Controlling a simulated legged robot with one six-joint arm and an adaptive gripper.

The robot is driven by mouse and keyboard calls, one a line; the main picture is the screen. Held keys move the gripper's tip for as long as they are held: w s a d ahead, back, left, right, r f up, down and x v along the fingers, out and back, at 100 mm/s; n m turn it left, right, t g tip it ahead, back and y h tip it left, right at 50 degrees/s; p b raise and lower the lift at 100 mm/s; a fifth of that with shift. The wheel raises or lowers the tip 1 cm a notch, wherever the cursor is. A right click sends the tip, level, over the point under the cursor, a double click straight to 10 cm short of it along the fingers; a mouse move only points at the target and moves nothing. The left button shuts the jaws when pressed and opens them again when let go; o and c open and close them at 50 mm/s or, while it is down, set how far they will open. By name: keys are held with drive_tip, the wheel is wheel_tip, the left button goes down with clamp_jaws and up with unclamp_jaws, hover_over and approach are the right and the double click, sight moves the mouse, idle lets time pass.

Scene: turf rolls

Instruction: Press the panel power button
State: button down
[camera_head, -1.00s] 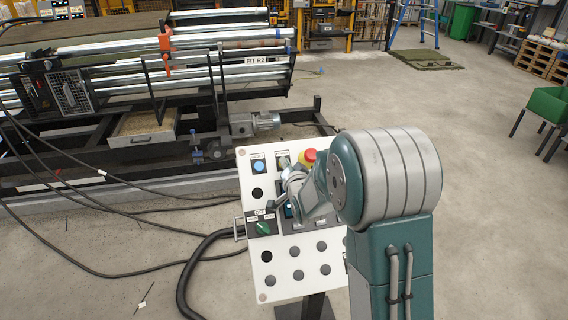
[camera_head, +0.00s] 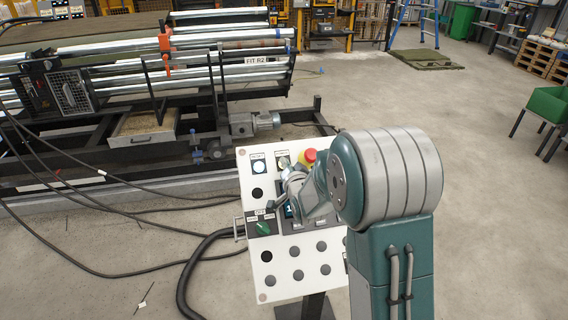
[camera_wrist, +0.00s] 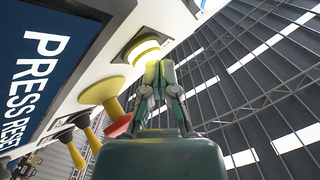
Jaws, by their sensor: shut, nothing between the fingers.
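The control panel (camera_head: 282,262) is a tilted white board on a dark post, partly hidden behind my arm. Near its top are a pale round button (camera_head: 283,161) and a red emergency stop (camera_head: 308,156). In the wrist view, a round button with a glowing pale-yellow cap (camera_wrist: 142,49) stands out from the panel face. My gripper (camera_wrist: 157,66) is shut and empty, with its fingertips right by this cap; I cannot tell whether they touch. The panel's blue display (camera_wrist: 38,62) reads "PRESS RESE", cut off at the edge.
The emergency stop's yellow collar (camera_wrist: 103,91) is close beside my fingers. A round reset button (camera_head: 259,168) and a green selector (camera_head: 263,228) are on the panel's left. The roller machine (camera_head: 180,70) stands behind. Black cables (camera_head: 90,215) lie on the floor at left.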

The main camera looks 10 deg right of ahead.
drive_tip(key=shift+s+r, duration=0.35)
drive_tip(key=shift+r, duration=0.05)
drive_tip(key=s+r, duration=0.1)
drive_tip(key=r, duration=0.1)
drive_tip(key=s+r, duration=0.2)
drive_tip(key=shift+s, duration=0.1)
idle(0.3)
idle(0.4)
drive_tip(key=s+r+n+g, duration=0.1)
drive_tip(key=s+g, duration=0.3)
drive_tip(key=s, duration=0.7)
drive_tip(key=s+r+n+g, duration=0.1)
drive_tip(key=s+n+g, duration=0.2)
drive_tip(key=s, duration=0.9)
drive_tip(key=s+r+n+g+h, duration=0.1)
drive_tip(key=s+n+g, duration=0.2)
drive_tip(key=s, duration=0.8)
drive_tip(key=shift+s+r+g, duration=0.25)
drive_tip(key=shift+s+g, duration=0.15)
drive_tip(key=shift+g, duration=0.4)
